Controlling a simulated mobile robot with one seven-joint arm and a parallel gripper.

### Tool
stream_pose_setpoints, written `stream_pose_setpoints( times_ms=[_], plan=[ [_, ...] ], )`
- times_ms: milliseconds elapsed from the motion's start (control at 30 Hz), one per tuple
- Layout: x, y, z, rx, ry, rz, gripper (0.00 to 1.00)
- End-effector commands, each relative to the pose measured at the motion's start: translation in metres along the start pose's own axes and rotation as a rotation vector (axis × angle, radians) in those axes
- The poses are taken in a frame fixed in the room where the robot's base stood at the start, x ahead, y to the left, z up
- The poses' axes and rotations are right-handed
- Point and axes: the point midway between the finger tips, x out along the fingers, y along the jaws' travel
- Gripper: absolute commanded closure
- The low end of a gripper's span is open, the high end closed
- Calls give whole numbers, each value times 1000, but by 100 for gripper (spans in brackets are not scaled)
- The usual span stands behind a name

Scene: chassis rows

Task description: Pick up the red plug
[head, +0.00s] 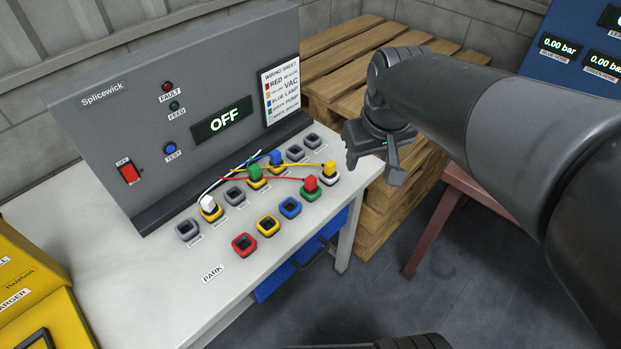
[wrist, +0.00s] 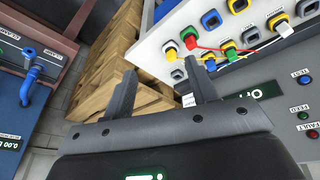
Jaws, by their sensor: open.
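The red plug (head: 310,184) sits upright in a green-rimmed socket (head: 312,193) in the front row of the bench. A red wire runs from it to the left.
A yellow plug (head: 330,167) stands close right of the red one. Green (head: 255,172), blue (head: 276,157) and white (head: 208,202) plugs stand behind or left, with wires crossing. The grey panel (head: 180,90) rises behind. Empty red (head: 244,244), yellow and blue sockets lie in front.

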Motion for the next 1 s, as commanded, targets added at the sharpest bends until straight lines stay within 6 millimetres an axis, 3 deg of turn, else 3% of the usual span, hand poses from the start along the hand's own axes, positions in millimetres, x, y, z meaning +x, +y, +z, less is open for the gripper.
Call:
stream_pose_setpoints(
  times_ms=[200, 500, 700, 1000],
  plan=[
    [43, -13, -49, -149, -92, -36, 47],
    [119, -41, -103, -352, -205, -96, 47],
    [164, -60, -122, -453, -259, -133, 47],
    [197, -70, -125, -497, -282, -151, 47]
  ],
)
